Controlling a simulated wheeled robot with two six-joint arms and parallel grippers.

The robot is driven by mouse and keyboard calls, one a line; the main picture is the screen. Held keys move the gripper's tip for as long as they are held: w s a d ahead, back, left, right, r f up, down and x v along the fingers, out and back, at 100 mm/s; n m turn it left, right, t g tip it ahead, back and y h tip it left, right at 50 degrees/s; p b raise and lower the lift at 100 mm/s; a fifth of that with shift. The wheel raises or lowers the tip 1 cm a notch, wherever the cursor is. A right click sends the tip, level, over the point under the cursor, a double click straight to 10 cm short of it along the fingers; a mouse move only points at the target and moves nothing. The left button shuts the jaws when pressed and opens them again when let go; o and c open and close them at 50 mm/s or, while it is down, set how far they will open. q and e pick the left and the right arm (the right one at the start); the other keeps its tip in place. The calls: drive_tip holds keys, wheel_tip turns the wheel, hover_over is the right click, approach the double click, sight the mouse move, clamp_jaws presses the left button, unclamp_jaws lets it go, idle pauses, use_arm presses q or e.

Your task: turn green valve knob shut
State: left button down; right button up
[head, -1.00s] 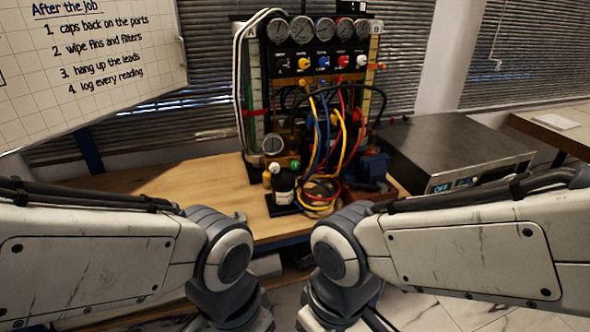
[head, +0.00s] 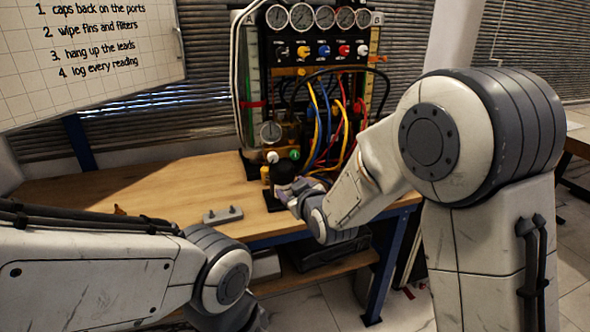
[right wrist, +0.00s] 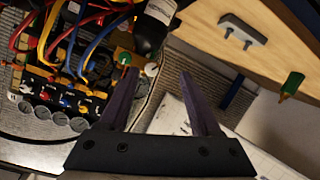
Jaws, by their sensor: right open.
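The green valve knob (head: 294,155) sits low on the front of the gauge rig (head: 315,75), just right of a white knob (head: 272,157). In the right wrist view the green knob (right wrist: 124,58) is just beyond and left of the left fingertip, apart from it as far as I can tell. My right gripper (right wrist: 160,76) is open, with nothing between its fingers.
Blue, yellow and red hoses (head: 335,120) hang close right of the knob. A dark bottle (right wrist: 150,32) stands near it. A grey block with two pegs (head: 222,215) lies on the wooden bench (head: 150,185); a green, orange-tipped item (right wrist: 291,85) is near the bench edge.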

sight(295, 156)
use_arm(q)
drive_tip(key=shift+f, duration=0.2)
use_arm(e)
drive_tip(key=w+t, duration=0.1)
drive_tip(key=w, duration=0.4)
drive_tip(key=w+d+t, duration=0.1)
drive_tip(key=w, duration=0.4)
drive_tip(key=w+t, duration=0.1)
drive_tip(key=w, duration=0.3)
drive_tip(key=shift+w+d+r+t, duration=0.25)
drive_tip(key=shift+w+d+t, duration=0.05)
drive_tip(key=shift+w, duration=0.1)
drive_tip(key=shift+c, duration=0.2)
clamp_jaws()
